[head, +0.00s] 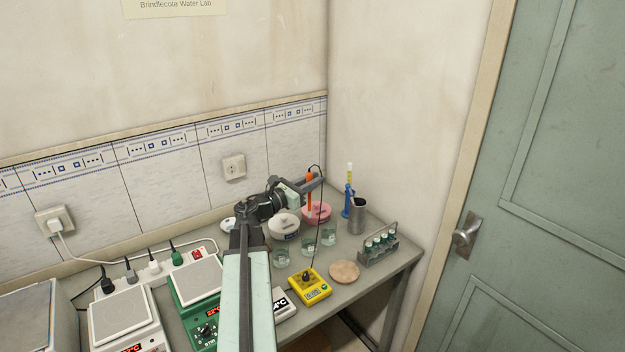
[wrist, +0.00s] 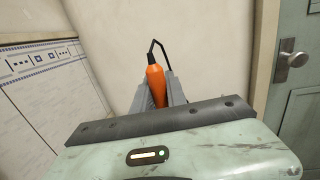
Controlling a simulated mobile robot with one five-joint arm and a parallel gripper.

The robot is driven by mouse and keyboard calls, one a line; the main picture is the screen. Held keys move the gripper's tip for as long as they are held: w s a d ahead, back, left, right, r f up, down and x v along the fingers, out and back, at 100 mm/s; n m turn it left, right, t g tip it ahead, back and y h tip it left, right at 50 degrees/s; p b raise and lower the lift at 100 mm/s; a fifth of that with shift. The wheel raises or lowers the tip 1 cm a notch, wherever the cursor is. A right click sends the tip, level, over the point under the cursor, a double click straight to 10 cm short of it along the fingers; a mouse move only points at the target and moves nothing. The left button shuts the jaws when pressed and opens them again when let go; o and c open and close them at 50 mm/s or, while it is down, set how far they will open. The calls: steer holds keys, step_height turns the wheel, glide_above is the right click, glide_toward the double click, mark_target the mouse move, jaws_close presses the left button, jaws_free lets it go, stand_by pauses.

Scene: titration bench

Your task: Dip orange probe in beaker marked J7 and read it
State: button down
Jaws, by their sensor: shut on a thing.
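My gripper (head: 314,183) is shut on the orange probe (head: 309,194), which hangs upright above the back of the bench. In the wrist view the orange probe (wrist: 155,84) sits between the two fingers of my gripper (wrist: 158,90). A black cable loops from its top down to the yellow meter (head: 310,286); its display is too small to read. Glass beakers stand below the probe: a left one (head: 279,256), a middle one (head: 308,244) and a right one (head: 329,233). Their labels are too small to read, so I cannot tell which is J7. The probe's lower tip is apart from them.
Behind the beakers are a white-lidded pot (head: 285,222) and a pink-lidded pot (head: 316,211). A grey metal cup (head: 357,216), a blue stand (head: 347,203) and a vial rack (head: 378,246) stand to the right. A round cork mat (head: 344,271) lies in front. Hotplates crowd the left.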

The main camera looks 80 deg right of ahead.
step_height(320, 180, down, 13)
steer(key=b, duration=1.3)
stand_by(3.5)
